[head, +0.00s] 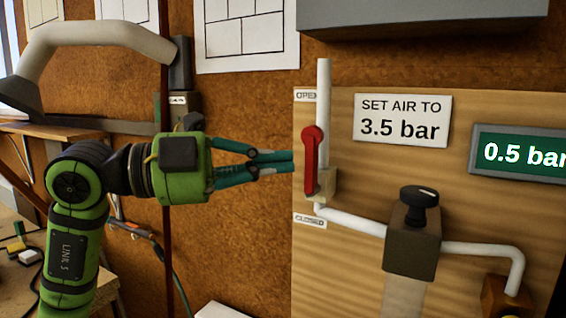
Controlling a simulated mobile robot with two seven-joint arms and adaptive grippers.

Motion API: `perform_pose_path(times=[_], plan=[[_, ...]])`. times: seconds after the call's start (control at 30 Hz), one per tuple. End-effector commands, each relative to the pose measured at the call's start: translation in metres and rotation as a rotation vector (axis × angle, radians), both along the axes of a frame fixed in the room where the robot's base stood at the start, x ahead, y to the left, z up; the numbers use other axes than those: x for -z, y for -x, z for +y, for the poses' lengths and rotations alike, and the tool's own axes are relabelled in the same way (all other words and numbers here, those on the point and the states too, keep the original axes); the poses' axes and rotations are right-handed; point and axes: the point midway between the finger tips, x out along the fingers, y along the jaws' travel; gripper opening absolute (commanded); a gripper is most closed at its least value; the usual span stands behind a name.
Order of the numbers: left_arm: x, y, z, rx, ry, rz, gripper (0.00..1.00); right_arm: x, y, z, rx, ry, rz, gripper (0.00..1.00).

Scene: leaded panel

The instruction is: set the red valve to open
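The red valve (312,160) is a lever on a pale valve body on the wooden panel. Its lever stands upright along the white vertical pipe (323,90), its rounded end up. The OPEN label (306,96) is above it and the CLOSED label (310,219) below it. My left gripper (293,161) points right at the lever, its teal fingertips together just left of it. The tips look empty, with a small gap in the picture to the lever; contact in depth is unclear. My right gripper is out of view.
The wooden panel (345,270) carries a sign (402,120) reading "SET AIR TO 3.5 bar", a display (520,153) reading 0.5 bar, and a black knob (419,200) on a regulator block. A workbench (20,285) with small items is at lower left. A grey box overhangs the top right.

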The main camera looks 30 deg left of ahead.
Motion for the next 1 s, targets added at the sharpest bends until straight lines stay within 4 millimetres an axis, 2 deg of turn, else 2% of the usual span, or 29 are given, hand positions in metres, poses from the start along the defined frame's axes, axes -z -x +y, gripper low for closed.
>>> perform_pose_path(times=[0.17, 0.4, 0.5, 0.63, 1.0], plan=[[-0.006, -0.021, -0.030, 0.008, -0.001, 0.001, 0.00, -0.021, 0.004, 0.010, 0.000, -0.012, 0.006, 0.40], [-0.005, -0.052, -0.069, 0.007, -0.001, 0.001, 0.00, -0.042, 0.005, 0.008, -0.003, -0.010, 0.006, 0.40], [-0.002, -0.058, -0.050, -0.003, 0.000, 0.005, 0.00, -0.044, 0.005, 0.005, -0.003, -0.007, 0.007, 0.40], [-0.001, -0.060, -0.036, 0.000, -0.001, 0.003, 0.00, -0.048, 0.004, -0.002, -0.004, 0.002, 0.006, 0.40], [0.000, -0.061, -0.028, 0.002, -0.002, 0.000, 0.00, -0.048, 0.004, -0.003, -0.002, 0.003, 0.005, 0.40]])
